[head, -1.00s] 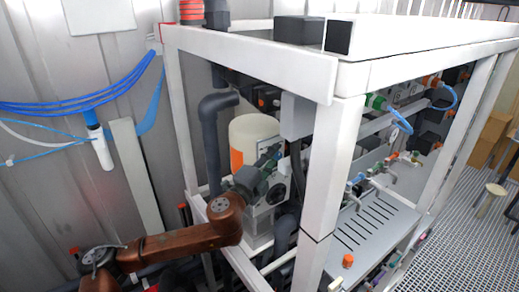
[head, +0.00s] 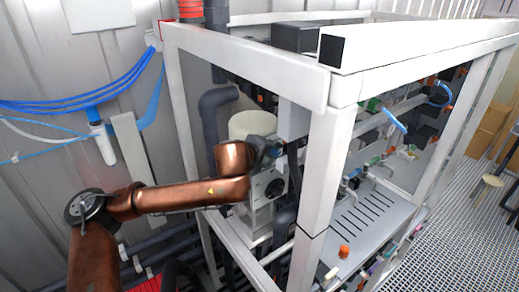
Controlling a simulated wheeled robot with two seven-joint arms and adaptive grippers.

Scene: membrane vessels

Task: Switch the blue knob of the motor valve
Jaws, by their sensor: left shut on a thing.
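My left arm (head: 190,196) comes in from the left, through the white frame. My left gripper (head: 272,151) is mostly hidden behind the copper wrist. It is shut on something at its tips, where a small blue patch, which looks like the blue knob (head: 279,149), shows. The motor valve itself is hard to make out behind the wrist. Just below is a grey unit with a round black dial (head: 275,189), and behind the wrist stands a cream cylinder (head: 252,123). My right gripper is not in view.
White frame posts (head: 322,185) and beams (head: 250,60) surround the equipment closely. A dark pipe (head: 209,125) stands left of the cylinder. A slotted grey shelf (head: 360,222) lies to the right, with an orange cap (head: 344,252) at its front. Blue hoses (head: 90,100) hang on the left wall.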

